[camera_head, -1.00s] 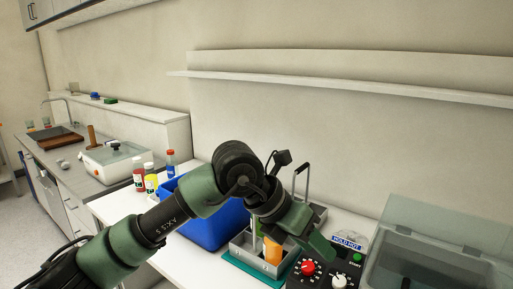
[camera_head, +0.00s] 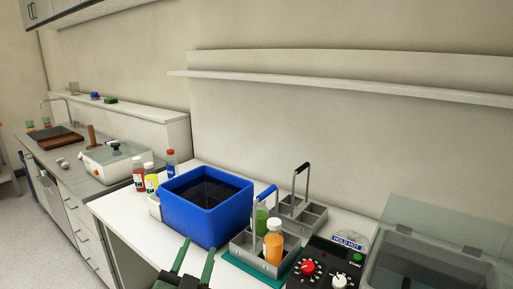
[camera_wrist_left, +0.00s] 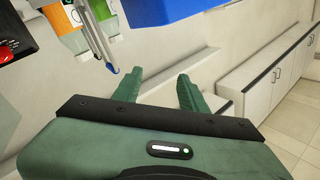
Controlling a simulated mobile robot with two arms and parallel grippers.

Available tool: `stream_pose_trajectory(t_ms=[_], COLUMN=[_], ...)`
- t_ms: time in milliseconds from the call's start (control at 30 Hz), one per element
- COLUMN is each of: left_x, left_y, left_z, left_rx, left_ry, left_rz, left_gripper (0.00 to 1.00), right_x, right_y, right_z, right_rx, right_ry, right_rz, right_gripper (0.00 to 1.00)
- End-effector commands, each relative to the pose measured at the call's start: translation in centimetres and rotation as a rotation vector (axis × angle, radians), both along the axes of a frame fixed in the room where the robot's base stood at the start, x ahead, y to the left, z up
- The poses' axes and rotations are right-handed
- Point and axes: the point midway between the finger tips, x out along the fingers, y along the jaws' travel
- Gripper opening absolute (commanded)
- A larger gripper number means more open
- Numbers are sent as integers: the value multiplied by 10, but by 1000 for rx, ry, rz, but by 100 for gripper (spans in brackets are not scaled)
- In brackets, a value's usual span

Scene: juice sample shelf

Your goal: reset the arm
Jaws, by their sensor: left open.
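My left gripper (camera_head: 193,270) shows at the bottom edge of the head view, in front of the white table. Its two green fingers are apart with nothing between them. In the left wrist view the fingers (camera_wrist_left: 160,92) are also spread and empty, with the blue bin (camera_wrist_left: 165,10) above them in the picture. The rest of my left arm is out of the head view. My right gripper is not in view.
A blue bin (camera_head: 206,222) stands on the white table. Right of it, a grey caddy (camera_head: 262,258) holds green and orange bottles, with another caddy (camera_head: 297,214) behind. A control panel (camera_head: 321,269) and a clear-lidded box (camera_head: 440,245) stand further right. Several bottles (camera_head: 150,183) stand left.

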Motion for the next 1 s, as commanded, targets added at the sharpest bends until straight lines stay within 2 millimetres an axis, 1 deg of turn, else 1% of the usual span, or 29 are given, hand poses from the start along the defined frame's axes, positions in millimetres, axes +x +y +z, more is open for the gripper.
stream_pose_trajectory(t_ms=[33,67,100,167,200,267,300,367,400,467,500,600,767,967,1000], left_x=[-12,-19,-32,-55,-72,-100,-118,-144,-161,-184,-199,-234,-289,-276,-275], left_y=[15,24,34,47,54,62,66,71,73,75,76,78,78,76,76], left_z=[-35,-55,-82,-120,-143,-174,-190,-211,-222,-236,-244,-259,-275,-327,-339], left_rx=[-34,-53,-78,-108,-126,-149,-160,-174,-182,-191,-196,-207,-217,-211,-211], left_ry=[121,195,293,439,534,668,748,852,917,1003,1057,1178,1357,1380,1384], left_rz=[39,61,87,123,144,169,180,195,202,210,213,220,221,223,224], left_gripper=[42,42,42,42,42,42,42,42,42,42,42,42,42,42,42], right_x=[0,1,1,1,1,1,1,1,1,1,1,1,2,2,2], right_y=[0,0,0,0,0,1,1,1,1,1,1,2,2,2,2], right_z=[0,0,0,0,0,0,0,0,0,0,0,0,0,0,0], right_rx=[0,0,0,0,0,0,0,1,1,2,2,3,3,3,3], right_ry=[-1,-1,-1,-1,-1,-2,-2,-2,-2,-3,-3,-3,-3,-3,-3], right_rz=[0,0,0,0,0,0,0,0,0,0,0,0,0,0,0], right_gripper=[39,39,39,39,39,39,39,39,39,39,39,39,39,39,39])
